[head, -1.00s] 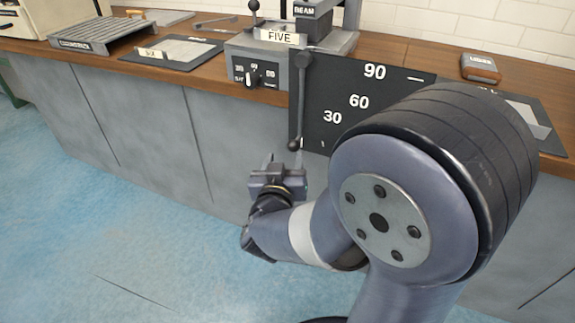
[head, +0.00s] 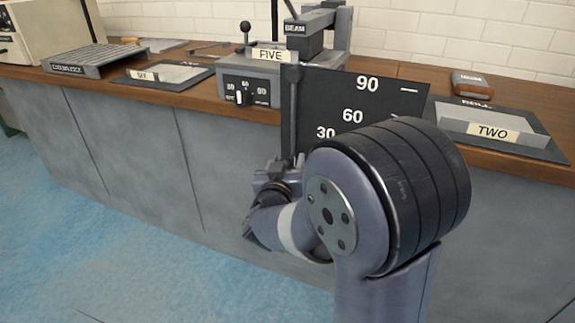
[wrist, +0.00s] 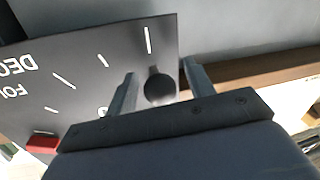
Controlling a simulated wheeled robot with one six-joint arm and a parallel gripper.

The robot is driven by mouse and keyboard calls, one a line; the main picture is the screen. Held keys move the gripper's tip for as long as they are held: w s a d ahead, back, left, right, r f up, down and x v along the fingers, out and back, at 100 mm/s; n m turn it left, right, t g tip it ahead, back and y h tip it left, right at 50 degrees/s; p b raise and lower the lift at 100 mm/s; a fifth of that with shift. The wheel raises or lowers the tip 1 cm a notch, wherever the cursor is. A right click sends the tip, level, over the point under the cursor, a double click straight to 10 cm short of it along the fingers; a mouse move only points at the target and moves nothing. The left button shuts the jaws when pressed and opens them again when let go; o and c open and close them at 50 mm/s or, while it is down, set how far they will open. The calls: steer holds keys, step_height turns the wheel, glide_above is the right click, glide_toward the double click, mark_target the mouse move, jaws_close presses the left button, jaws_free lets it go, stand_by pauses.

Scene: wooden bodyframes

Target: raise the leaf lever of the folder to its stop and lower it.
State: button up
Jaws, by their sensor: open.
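The folder (head: 262,90) labelled FIVE stands on the bench with a BEAM block on top. Its leaf lever (head: 288,115) is a grey bar hanging straight down in front of the bench, beside the black angle plate (head: 345,95) marked 30, 60 and 90. In the wrist view the lever's dark round knob (wrist: 159,88) lies between the two spread fingers of my gripper (wrist: 161,80). A gap shows on each side of the knob, and the fingers are not closed on it.
A SIX pad (head: 165,74) and a grey rack (head: 95,58) lie left. The floor before the bench is clear.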

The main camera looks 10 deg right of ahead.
steer(key=shift+w+d, duration=0.2)
steer(key=shift+w, duration=0.25)
jaws_close()
stand_by(0.3)
